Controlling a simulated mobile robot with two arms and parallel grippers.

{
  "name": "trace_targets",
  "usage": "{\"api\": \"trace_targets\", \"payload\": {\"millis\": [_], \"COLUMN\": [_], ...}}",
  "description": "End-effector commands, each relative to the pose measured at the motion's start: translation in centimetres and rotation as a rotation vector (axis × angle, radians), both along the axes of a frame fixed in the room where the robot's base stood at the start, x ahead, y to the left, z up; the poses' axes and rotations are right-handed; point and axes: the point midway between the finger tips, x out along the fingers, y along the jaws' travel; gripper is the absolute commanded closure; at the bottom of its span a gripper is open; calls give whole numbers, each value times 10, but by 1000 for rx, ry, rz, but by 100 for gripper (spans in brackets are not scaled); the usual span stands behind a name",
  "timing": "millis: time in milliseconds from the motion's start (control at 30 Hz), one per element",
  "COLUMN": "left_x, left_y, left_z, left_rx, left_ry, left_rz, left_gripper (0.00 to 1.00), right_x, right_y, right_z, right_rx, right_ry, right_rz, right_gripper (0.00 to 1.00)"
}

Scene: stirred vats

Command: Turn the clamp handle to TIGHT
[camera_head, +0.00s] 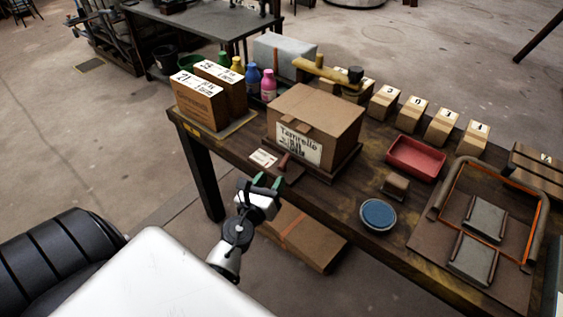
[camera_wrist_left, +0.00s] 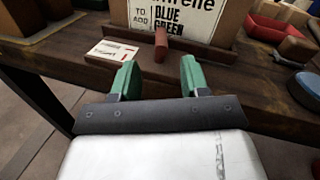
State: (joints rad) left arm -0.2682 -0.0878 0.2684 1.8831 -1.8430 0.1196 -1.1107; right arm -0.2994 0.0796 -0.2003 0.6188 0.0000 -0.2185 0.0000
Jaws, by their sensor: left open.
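A short reddish-brown handle (camera_head: 284,161), which looks like the clamp handle, sticks out at the front of the cardboard box (camera_head: 318,112) on the workbench. In the left wrist view the handle (camera_wrist_left: 161,45) lies ahead of my fingers, roughly midway between them, and is not touched. A small white card with red and dark print (camera_head: 263,158) lies to its left; its text is too small to read. My left gripper (camera_head: 267,182), with green fingertips, is open and empty just off the bench's front edge. It also shows in the left wrist view (camera_wrist_left: 156,80). My right gripper is not visible.
Two numbered cartons (camera_head: 201,103) and coloured bottles (camera_head: 268,84) stand on the bench to the left. A red tray (camera_head: 415,159), a blue-topped round dish (camera_head: 378,214) and a framed fixture (camera_head: 440,200) are to the right. A flat carton (camera_head: 302,240) lies below the bench.

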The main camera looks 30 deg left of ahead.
Motion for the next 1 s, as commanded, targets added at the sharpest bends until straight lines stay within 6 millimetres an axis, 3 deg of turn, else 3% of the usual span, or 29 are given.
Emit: {"api": "trace_targets", "payload": {"millis": [100, 300, 500, 767, 1000], "left_x": [24, 54, 65, 66, 66], "left_y": [4, 8, 11, 11, 11], "left_z": [2, 0, 0, 0, 0], "left_rx": [-1, -1, 1, 1, 1], "left_ry": [-2, -2, 0, 0, 0], "left_rz": [-1, -2, -2, -2, -3], "left_gripper": [55, 55, 55, 55, 92], "right_x": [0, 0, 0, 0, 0], "right_y": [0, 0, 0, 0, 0], "right_z": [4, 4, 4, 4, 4], "right_rx": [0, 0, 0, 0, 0], "right_ry": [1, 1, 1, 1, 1], "right_rz": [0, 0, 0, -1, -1], "right_gripper": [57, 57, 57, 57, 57]}}
